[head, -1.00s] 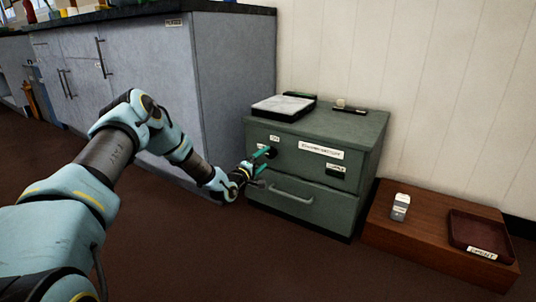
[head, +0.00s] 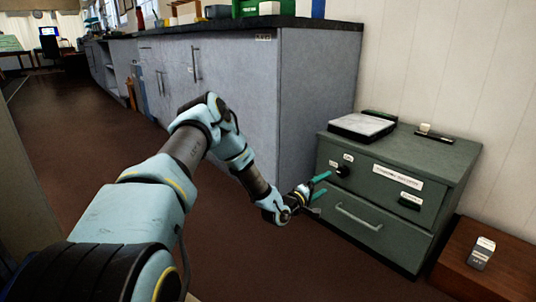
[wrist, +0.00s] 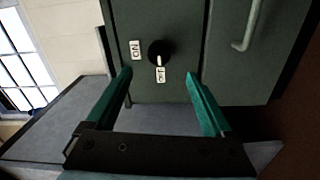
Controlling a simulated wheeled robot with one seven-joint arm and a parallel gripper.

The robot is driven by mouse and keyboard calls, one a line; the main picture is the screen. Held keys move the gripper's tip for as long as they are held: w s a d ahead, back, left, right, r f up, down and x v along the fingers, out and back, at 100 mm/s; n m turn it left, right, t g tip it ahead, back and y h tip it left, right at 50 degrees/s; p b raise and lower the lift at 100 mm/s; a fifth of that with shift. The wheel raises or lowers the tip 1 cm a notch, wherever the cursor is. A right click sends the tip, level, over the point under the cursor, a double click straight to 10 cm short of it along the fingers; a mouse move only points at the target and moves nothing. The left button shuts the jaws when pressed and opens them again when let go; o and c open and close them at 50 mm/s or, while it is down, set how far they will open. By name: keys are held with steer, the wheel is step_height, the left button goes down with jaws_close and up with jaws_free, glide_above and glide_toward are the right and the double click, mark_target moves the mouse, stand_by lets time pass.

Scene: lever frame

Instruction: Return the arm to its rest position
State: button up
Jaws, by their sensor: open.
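My gripper (head: 319,188) is at the front of the green cabinet (head: 385,222), near its upper left. In the wrist view my gripper (wrist: 160,88) has its two green fingers spread wide with nothing between them. A round black knob (wrist: 160,52) with a pale pointer mark is on the cabinet face just beyond the fingertips, apart from them. The pointer is toward the lower label, which I cannot read surely; the ON label (wrist: 136,49) is to the left. The knob (head: 343,171) also shows in the head view. My arm stretches forward from the lower left.
A grey counter unit (head: 310,95) stands behind and left of the cabinet. A pale-topped tray (head: 362,126) and a small dark item (head: 434,135) lie on the cabinet. A low wooden platform (head: 500,262) with a small box (head: 482,252) is at right. The floor at left is clear.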

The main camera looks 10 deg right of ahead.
steer(key=s+a+r+m+g+y+p, duration=0.1)
steer(key=a+r+m+y+p, duration=0.15)
steer(key=a+r+y, duration=0.7)
steer(key=s+a+r+m+g+y+p, duration=0.1)
steer(key=a+r+m+g+y, duration=0.15)
steer(key=a, duration=1.45)
steer(key=s+a+r+g+y, duration=0.1)
steer(key=s+a+r, duration=0.2)
steer(key=s+a, duration=0.3)
steer(key=s+a+r+g+y+p, duration=0.1)
steer(key=s+a+r+y, duration=0.15)
steer(key=s+a, duration=0.35)
steer(key=s+a+r+g, duration=0.2)
steer(key=s+a+r, duration=0.15)
steer(key=s, duration=0.45)
step_height(320, 180, up, 38)
steer(key=p, duration=3.8)
steer(key=shift+s+a, duration=0.3)
steer(key=shift+a, duration=0.15)
